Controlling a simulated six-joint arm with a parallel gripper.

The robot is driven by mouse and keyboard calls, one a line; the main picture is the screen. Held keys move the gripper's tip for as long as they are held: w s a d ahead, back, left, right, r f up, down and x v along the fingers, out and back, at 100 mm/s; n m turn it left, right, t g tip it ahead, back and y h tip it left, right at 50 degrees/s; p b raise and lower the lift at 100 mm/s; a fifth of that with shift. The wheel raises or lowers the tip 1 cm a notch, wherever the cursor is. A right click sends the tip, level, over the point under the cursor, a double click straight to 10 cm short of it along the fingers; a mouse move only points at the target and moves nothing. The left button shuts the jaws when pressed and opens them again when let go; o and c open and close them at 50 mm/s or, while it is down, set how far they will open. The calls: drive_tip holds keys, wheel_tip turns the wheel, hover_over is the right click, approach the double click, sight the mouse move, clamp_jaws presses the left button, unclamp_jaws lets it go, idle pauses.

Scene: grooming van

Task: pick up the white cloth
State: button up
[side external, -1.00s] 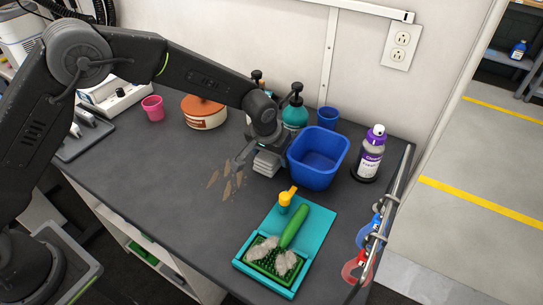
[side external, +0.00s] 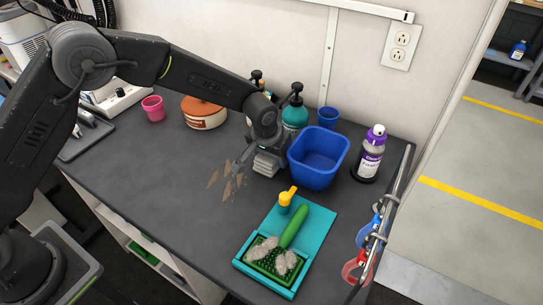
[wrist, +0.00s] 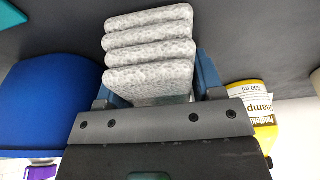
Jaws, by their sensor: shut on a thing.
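The white cloth (wrist: 150,50) is a folded, several-layered stack with a speckled grey-white surface. In the wrist view it sits between the two blue-grey fingers of my gripper (wrist: 158,80). In the side view the cloth (side external: 267,165) shows as a small pale stack at or very near the dark table top, just left of the blue tub. My gripper (side external: 264,148) is over it and shut on it, pointing down. The fingertips are mostly hidden in the side view, and I cannot tell whether the cloth touches the table.
The blue tub (side external: 317,160) stands close on the right. Behind are a teal pump bottle (side external: 295,112) and blue cup (side external: 328,115). A spray can (side external: 370,155) is further right. Brown smears (side external: 227,182) mark the table at left.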

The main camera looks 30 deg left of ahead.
drive_tip(key=shift+c, duration=0.4)
drive_tip(key=shift+r, duration=0.45)
wheel_tip(320, 180, up, 3)
drive_tip(key=shift+a+r, duration=0.1)
drive_tip(key=shift+a, duration=0.05)
drive_tip(key=s+a, duration=0.1)
drive_tip(key=a, duration=0.4)
drive_tip(key=s+a, duration=0.2)
drive_tip(key=a, duration=0.4)
drive_tip(key=s+a, duration=0.2)
drive_tip(key=a, duration=0.4)
drive_tip(key=shift+s+f, duration=0.1)
drive_tip(key=shift+f, duration=0.1)
drive_tip(key=o, duration=0.4)
drive_tip(key=shift+c, duration=1.3)
